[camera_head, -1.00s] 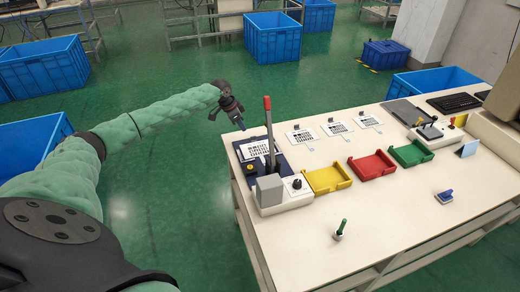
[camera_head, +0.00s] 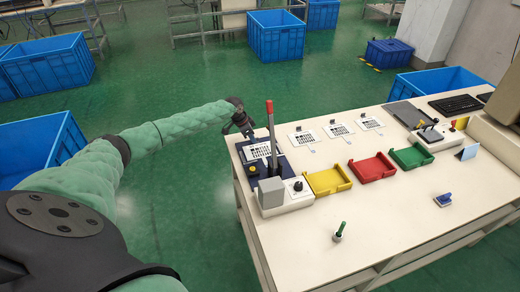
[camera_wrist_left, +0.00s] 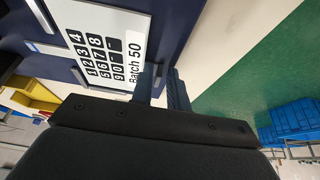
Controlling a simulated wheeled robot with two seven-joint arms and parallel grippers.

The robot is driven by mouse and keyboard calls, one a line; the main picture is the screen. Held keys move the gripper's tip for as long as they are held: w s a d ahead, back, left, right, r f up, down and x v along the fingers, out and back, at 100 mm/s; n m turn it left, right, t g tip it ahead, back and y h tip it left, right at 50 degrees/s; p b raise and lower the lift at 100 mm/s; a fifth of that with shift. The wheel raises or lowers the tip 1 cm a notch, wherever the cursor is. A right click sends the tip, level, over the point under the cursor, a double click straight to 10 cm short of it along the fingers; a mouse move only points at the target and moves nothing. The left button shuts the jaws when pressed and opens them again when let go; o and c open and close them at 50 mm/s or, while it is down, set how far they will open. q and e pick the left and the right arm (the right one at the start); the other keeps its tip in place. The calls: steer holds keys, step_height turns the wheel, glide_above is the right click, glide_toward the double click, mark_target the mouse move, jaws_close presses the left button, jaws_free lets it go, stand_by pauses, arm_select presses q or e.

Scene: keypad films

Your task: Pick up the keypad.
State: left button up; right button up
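My left gripper (camera_head: 247,133) is at the table's left end, just behind the keypad in the picture. In the left wrist view its two fingers (camera_wrist_left: 162,88) stand apart beside the keypad's printed edge, with nothing seen between them. My right gripper is not in view.
Several similar films, one here (camera_head: 303,138), lie along the table's back. Yellow (camera_head: 328,182), red (camera_head: 372,168) and green (camera_head: 412,156) trays stand to the right.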

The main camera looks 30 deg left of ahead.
arm_select(q)
steer(key=shift+f, duration=0.1)
jaws_close()
stand_by(0.3)
